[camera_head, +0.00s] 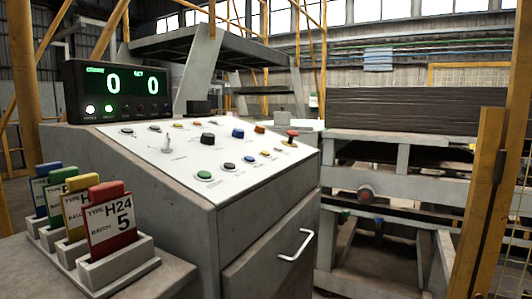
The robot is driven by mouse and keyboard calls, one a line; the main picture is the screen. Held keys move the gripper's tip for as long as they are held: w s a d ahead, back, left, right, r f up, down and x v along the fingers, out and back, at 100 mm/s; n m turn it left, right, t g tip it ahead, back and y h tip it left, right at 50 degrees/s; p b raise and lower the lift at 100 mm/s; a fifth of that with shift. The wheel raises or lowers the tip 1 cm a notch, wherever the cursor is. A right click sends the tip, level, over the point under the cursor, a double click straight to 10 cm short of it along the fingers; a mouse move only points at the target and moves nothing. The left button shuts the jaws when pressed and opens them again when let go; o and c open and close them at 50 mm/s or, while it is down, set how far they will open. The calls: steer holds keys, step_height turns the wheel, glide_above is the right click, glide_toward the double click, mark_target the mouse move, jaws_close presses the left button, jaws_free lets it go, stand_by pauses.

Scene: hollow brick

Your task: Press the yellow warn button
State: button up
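The sloped white control panel (185,152) on a grey console carries several buttons, knobs and a lever. A small yellow button (178,125) is in its back row, left of a small red one. A second small yellowish button (265,154) is in the front row, right of a blue one. The labels are too small to read, so I cannot tell which is marked warn. My gripper is not in view.
A red knob (292,134) stands up at the panel's right end. A black display (118,92) reading 0 and 0 stands behind the panel's left side. Coloured batch cards (110,222) stand in holders at front left. A yellow post (478,205) is at right.

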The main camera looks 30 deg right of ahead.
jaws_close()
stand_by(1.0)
